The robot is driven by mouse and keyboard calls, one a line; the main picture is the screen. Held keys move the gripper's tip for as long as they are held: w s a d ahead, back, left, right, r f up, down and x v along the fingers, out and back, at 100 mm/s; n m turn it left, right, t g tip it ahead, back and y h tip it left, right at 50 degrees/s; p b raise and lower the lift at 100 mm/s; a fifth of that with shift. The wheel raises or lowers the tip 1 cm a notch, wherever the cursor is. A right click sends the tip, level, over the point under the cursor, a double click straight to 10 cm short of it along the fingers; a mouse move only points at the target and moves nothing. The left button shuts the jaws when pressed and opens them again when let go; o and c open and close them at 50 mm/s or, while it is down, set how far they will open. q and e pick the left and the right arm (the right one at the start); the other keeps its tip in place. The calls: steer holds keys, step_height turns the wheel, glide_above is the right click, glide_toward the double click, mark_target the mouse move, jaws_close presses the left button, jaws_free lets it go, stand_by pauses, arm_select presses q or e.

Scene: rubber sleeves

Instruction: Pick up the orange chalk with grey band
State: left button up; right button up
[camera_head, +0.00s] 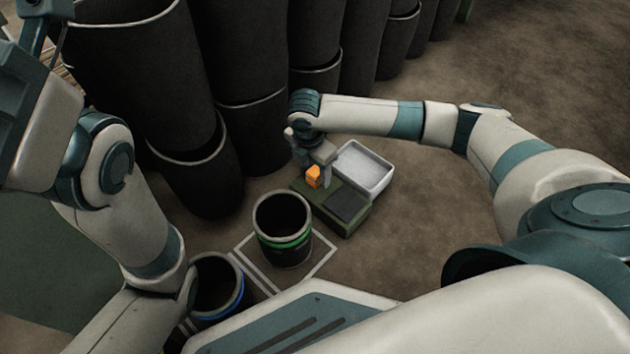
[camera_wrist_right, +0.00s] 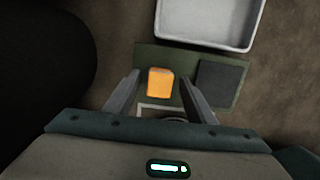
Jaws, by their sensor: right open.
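The orange chalk (camera_head: 314,177) stands on a dark green block (camera_head: 341,222) in the head view. In the right wrist view the chalk (camera_wrist_right: 160,82) lies between the two fingers, with a gap on each side. A paler grey edge shows along its top there, but I cannot clearly make out a band. My right gripper (camera_head: 318,174) is open around the chalk, above the green block. My left arm comes in at the left of the head view, and its gripper fingers are not in sight.
A white tray (camera_head: 364,168) stands behind the block. A dark grey pad (camera_head: 346,205) is on the block's right part. A black bin with a green band (camera_head: 283,243) and one with a blue band (camera_head: 218,302) stand in front. Tall dark cylinders (camera_head: 150,80) line the back.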

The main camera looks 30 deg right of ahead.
steer(key=shift+f, duration=0.25)
stand_by(0.3)
steer(key=c, duration=1.2)
